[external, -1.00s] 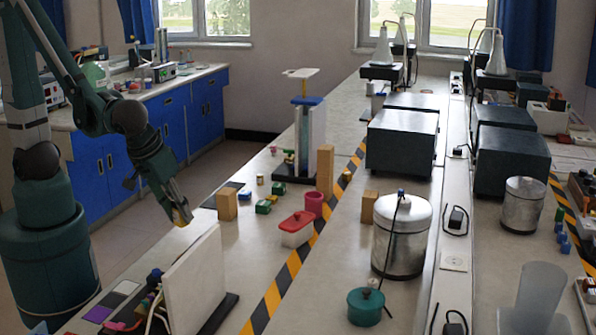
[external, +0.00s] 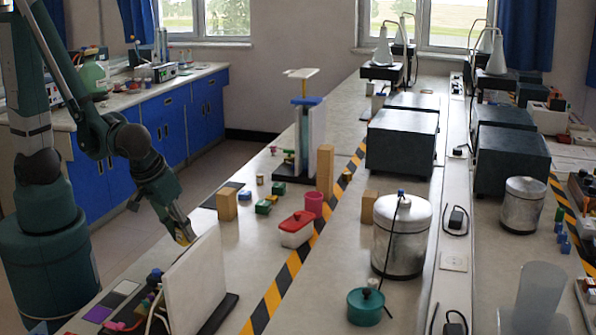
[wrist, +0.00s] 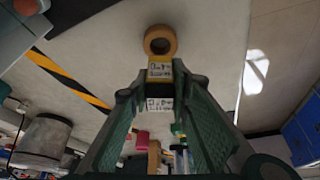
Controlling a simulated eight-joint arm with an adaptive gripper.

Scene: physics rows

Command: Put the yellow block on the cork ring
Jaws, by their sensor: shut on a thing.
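My gripper (wrist: 160,90) is shut on the yellow block (wrist: 159,70), which has white printed labels on its faces. In the external view my gripper (external: 186,238) points down beside the white upright panel, with a bit of yellow at its tips. The cork ring (wrist: 160,41) is a tan ring with a dark hole, lying flat on the pale bench just beyond the block in the wrist view. The block's edge appears close to the ring's near rim; I cannot tell the height between them. I do not make out the ring in the external view.
The white upright panel (external: 195,285) stands close to my gripper. A red-lidded container (external: 297,230), wooden blocks (external: 227,205) and a black-and-yellow stripe (external: 285,278) lie farther along the bench. Bare bench surrounds the ring in the wrist view.

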